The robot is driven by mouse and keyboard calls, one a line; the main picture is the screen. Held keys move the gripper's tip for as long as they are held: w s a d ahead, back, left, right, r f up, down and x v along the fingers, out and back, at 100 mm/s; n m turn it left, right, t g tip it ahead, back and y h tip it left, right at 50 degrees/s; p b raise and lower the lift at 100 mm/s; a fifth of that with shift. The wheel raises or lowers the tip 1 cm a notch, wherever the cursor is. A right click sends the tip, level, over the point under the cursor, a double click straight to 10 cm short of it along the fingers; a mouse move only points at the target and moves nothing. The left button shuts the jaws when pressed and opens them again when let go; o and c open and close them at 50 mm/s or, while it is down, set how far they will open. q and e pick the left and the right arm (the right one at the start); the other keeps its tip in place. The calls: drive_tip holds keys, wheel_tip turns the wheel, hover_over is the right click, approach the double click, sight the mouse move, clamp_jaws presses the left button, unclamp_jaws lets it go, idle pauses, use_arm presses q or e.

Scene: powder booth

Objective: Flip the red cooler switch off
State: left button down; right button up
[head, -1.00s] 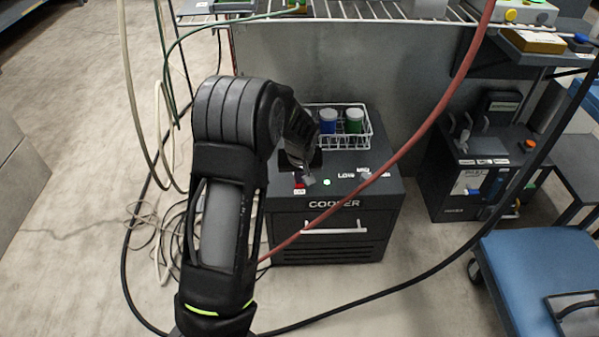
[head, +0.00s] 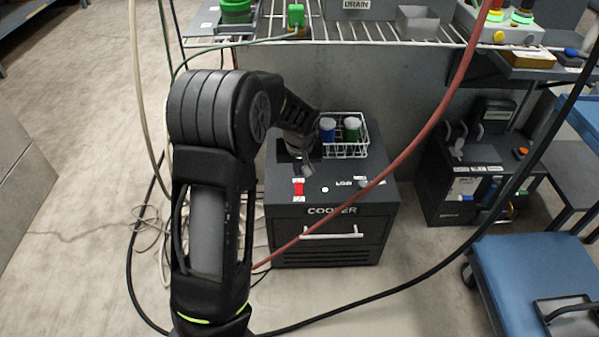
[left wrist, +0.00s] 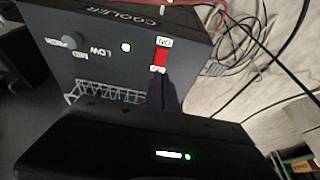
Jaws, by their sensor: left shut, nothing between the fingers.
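The red switch (head: 298,189) sits on the top of the dark cooler (head: 376,222), near its front left corner, with small white labels at both ends. In the left wrist view the red switch (left wrist: 161,57) lies between an "ON" label at the cooler's front edge and another label, apparently "OFF", on the far side. I cannot tell which way the switch is tipped. A green lamp (head: 325,189) beside it is lit. My left gripper (head: 304,168) is shut and empty, just behind the switch; its dark fingers (left wrist: 163,88) point at the switch's rear label. Contact is not clear.
A white wire basket (head: 349,155) with blue and green jars stands on the cooler behind the gripper. A knob (left wrist: 70,41) is beside the lamp. A red hose (head: 408,147) and black cable cross in front. A wire shelf (head: 380,32) hangs above.

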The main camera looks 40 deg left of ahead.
use_arm(q)
drive_tip(key=p+v, duration=0.1)
drive_tip(key=v, duration=0.3)
drive_tip(key=shift+s+r, duration=0.15)
drive_tip(key=shift+r, duration=0.1)
drive_tip(key=s+a+f+g+p, duration=0.1)
drive_tip(key=s+a+p, duration=0.2)
drive_tip(key=a+p, duration=0.1)
drive_tip(key=shift+t, duration=0.5)
drive_tip(key=w+d, duration=0.1)
drive_tip(key=w, duration=0.1)
drive_tip(key=w+d+r+p, duration=0.1)
drive_tip(key=w+d, duration=0.1)
drive_tip(key=shift+w+d+r, duration=0.1)
drive_tip(key=shift+w+r, duration=0.05)
